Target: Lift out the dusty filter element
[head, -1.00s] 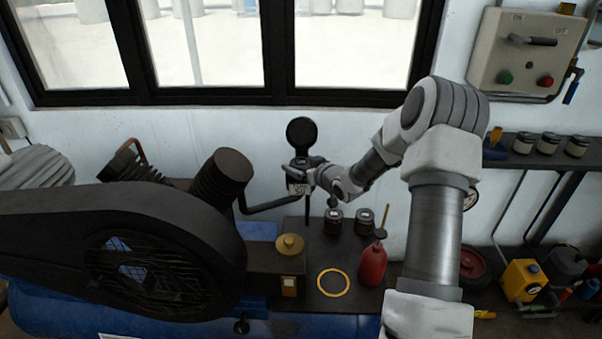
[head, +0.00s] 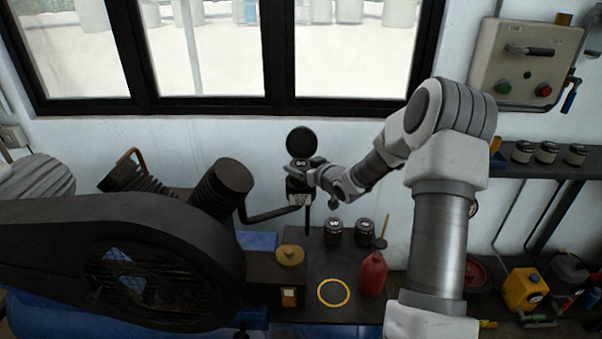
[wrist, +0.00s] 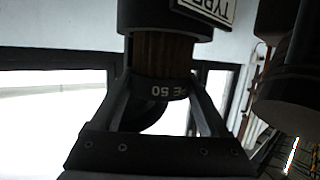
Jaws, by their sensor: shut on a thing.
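The filter element (wrist: 165,52) shows in the wrist view as brown pleats with a black end cap marked with a 50. My gripper (wrist: 158,92) is shut on this cap, one finger on each side. The pleats stand partly out of the black housing (wrist: 165,14), which carries a white TYPE label; the rest of the element is hidden inside it. In the head view my gripper (head: 302,166) is just above the housing (head: 297,186), under the round black lid (head: 299,140), which stands open behind it.
A black compressor (head: 120,255) with a thick pipe stands at left. On the bench lie a yellow ring (head: 333,292), a red oil can (head: 372,272) and dark jars (head: 333,232). A window (head: 350,50) is behind. The wall box (head: 525,62) is at upper right.

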